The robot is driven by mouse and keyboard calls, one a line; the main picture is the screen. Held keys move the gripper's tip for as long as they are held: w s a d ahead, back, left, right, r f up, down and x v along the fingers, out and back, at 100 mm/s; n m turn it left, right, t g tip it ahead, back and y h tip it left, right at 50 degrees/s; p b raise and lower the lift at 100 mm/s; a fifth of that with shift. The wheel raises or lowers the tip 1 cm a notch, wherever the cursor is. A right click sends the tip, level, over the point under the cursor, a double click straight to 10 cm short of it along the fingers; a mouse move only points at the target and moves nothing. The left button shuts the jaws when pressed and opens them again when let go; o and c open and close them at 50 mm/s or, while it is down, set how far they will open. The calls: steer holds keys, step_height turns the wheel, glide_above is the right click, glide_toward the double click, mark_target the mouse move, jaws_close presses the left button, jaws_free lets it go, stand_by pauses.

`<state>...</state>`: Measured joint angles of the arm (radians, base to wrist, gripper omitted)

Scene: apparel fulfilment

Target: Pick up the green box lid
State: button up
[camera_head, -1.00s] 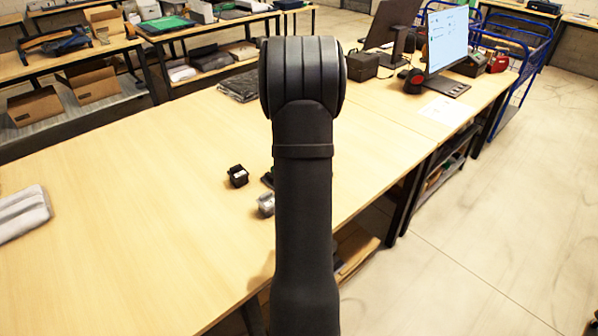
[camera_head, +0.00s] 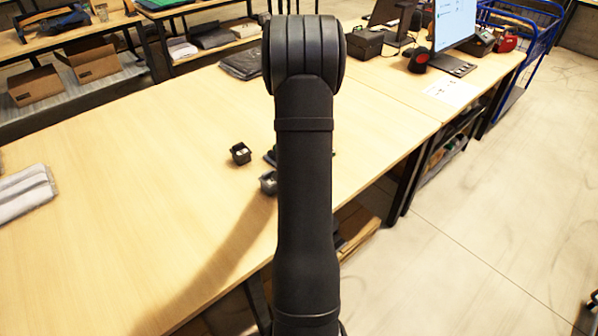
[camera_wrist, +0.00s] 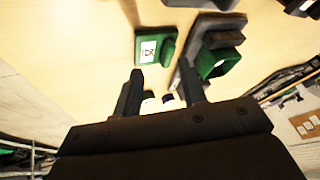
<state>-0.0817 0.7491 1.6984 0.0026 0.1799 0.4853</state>
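In the wrist view, a small flat green piece with a white printed label (camera_wrist: 149,50) lies on the pale wood surface; it may be the green box lid. To its right is an open green box-like piece (camera_wrist: 219,64) beside dark parts. My gripper (camera_wrist: 162,84) is open, its two dark fingers apart. The green pieces appear beyond the fingertips, not between them. Small dark and white shapes show between the fingers, too unclear to name. In the head view my arm hides the gripper, and I cannot make out the labelled green piece.
In the head view, a wide wooden table (camera_head: 130,180) is mostly clear. Two small dark items, one black (camera_head: 240,153) and one grey (camera_head: 268,183), sit near my arm. Folded grey cloth (camera_head: 24,194) lies at left. A monitor (camera_head: 453,26) stands at back right.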

steer(key=w+r+m+g, duration=0.2)
steer(key=r+g, duration=0.1)
steer(key=r, duration=0.4)
steer(key=w+r+m+g, duration=0.2)
steer(key=w+r+g, duration=0.1)
steer(key=r, duration=0.3)
steer(key=shift+h, duration=0.3)
steer(key=f, duration=1.7)
steer(key=shift+a, duration=0.35)
jaws_close()
